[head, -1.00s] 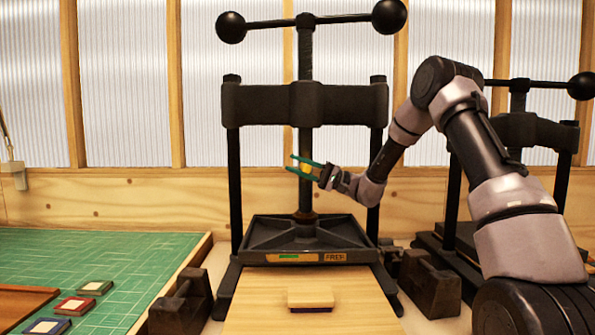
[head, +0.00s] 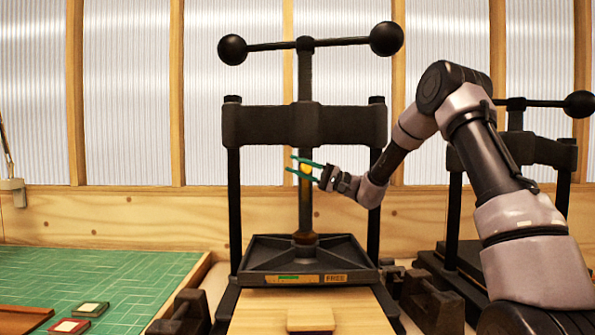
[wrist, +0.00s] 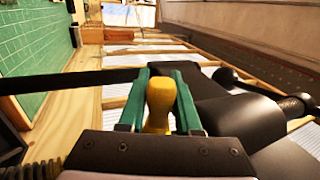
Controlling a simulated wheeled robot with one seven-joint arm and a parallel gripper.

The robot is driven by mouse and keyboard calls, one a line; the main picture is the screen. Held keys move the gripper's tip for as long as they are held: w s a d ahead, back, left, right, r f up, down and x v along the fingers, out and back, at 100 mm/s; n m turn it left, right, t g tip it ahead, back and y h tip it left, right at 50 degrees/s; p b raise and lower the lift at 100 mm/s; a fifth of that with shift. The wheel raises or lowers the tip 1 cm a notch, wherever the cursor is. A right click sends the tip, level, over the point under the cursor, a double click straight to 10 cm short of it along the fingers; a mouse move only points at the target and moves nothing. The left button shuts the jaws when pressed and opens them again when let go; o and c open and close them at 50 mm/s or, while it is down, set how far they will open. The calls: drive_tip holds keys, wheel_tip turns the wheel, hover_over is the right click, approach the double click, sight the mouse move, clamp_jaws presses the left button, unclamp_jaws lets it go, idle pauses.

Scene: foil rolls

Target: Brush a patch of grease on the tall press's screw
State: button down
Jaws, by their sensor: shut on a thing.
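The tall press (head: 260,127) stands in the middle of the head view, with its dark vertical screw (head: 305,215) running down from the crossbeam to the platen. My gripper (head: 306,169) is at the screw's height just under the crossbeam, coming in from the right. Its green fingers are shut on a yellow handle, seen in the wrist view as the brush (wrist: 160,102). The brush's bristles are hidden, and I cannot tell whether they touch the screw.
The platen (head: 350,251) has a label plate reading FREE. A wooden board with a small block (head: 310,319) lies in front. A second, shorter press (head: 535,140) stands at right behind my arm. Dark iron weights flank the board. A green cutting mat (head: 130,275) lies at left.

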drive_tip(key=shift+f, duration=6.15)
drive_tip(key=shift+w+r, duration=0.1)
drive_tip(key=shift+r, duration=6.15)
wheel_tip(320, 180, down, 12)
drive_tip(key=shift+f, duration=0.25)
drive_tip(key=s, duration=0.6)
drive_tip(key=shift+s, duration=0.1)
drive_tip(key=shift+s, duration=1.45)
